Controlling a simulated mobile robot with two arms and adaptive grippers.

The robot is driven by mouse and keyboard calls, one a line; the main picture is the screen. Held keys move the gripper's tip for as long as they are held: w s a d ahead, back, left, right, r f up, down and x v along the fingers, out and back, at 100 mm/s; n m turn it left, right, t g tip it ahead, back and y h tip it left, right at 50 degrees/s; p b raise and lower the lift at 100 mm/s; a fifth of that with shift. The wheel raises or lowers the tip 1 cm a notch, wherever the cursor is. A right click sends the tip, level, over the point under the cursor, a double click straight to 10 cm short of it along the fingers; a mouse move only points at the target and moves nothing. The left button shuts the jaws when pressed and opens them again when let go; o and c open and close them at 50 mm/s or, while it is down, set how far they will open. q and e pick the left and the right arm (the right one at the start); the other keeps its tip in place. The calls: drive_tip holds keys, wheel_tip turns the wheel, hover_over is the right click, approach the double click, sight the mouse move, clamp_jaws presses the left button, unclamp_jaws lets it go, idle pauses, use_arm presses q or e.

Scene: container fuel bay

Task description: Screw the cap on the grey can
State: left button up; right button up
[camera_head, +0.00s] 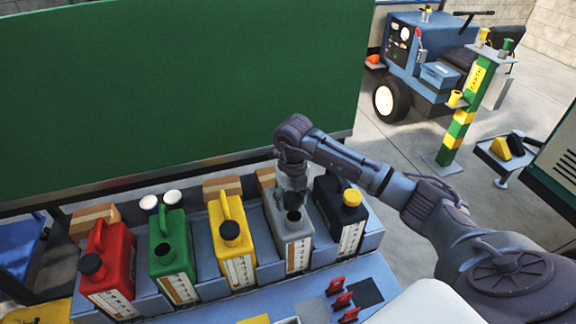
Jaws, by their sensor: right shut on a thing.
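The grey can (291,252) stands upright in the row of cans, between the yellow can and the black can. Its dark round mouth (294,216) faces up and looks open. Two white caps (148,203) (172,197) are behind the green can. My left gripper is out of view.
A red can (109,267), green can (172,255), yellow can (233,250) and black can (343,220) share the blue rack. A green board (180,90) rises behind. Small red parts (342,299) lie in front. A post (468,105) and blue vehicle (425,60) stand farther back.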

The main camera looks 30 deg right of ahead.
sight(295, 205)
drive_tip(key=m, duration=0.1)
drive_tip(key=d+m+p, duration=0.1)
drive_tip(key=shift+w+d+r+m, duration=0.1)
drive_tip(key=shift+w+r+m, duration=0.2)
drive_tip(key=shift+r, duration=0.1)
drive_tip(key=shift+d+f, duration=0.1)
drive_tip(key=shift+f+m+b, duration=0.3)
drive_tip(key=shift+f+b, duration=0.3)
drive_tip(key=shift+f, duration=0.1)
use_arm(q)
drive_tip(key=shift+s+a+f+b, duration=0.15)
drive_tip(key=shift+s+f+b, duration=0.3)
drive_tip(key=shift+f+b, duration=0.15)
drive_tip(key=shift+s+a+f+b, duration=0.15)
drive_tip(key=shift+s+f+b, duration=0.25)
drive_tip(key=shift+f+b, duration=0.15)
use_arm(e)
drive_tip(key=shift+f, duration=1.55)
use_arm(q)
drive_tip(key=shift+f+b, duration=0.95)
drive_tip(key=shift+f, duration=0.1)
use_arm(e)
drive_tip(key=shift+f, duration=1.4)
